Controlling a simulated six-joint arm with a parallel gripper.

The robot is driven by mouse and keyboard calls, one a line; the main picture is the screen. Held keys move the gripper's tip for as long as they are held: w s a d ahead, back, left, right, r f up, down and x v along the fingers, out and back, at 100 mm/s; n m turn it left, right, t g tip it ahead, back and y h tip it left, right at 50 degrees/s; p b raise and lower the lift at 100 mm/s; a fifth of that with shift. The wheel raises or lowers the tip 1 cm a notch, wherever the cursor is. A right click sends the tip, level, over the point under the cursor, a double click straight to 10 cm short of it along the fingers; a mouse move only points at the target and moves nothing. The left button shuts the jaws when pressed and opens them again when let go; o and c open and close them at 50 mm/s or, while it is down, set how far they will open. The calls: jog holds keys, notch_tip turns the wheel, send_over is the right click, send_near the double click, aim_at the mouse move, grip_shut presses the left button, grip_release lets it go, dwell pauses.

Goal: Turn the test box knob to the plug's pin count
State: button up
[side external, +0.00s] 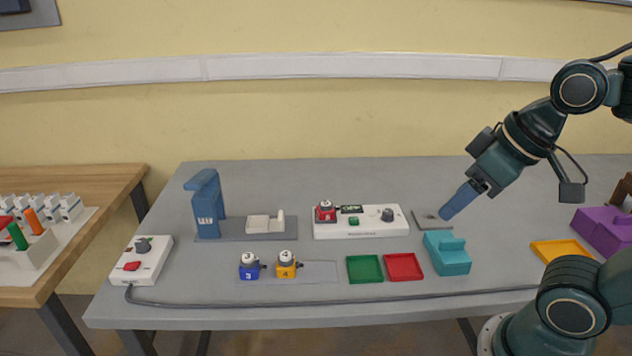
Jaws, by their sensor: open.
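A long white box (360,231) lies at the middle of the grey table. It carries a small dark display (351,209), a green button (354,222) and a dark round knob (388,214) toward its right end. A red plug (326,214) with a pale top sits at its left end; its pins are hidden and its marking is too small to read. My gripper (442,215) is to the right of this box, apart from the knob, with its blue fingers pointing down and left. It is open, and I see nothing held, though the finger gap is hard to make out.
A blue plug marked 3 (249,267) and a yellow plug marked 4 (287,267) stand at front left. A second white box (140,261) has a knob, red button and cable. Green (365,269) and red (404,267) trays and a teal block (447,255) lie in front.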

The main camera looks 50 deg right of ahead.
jog(key=shift+n+g+h, duration=0.3)
jog(key=shift+n+g, duration=0.5)
jog(key=w+d, duration=0.1)
jog(key=w, duration=0.1)
jog(key=w+d+r, duration=0.1)
jog(key=w, duration=0.2)
jog(key=w+d, duration=0.2)
jog(key=w, duration=0.1)
jog(key=shift+w+r, duration=0.15)
jog(key=shift+r, duration=0.05)
jog(key=n+g, duration=0.4)
send_over(389, 211)
notch_tip(389, 211, down, 14)
jog(key=shift+r, duration=0.1)
notch_tip(389, 211, down, 14)
jog(key=shift+r, duration=0.1)
jog(key=c, duration=1)
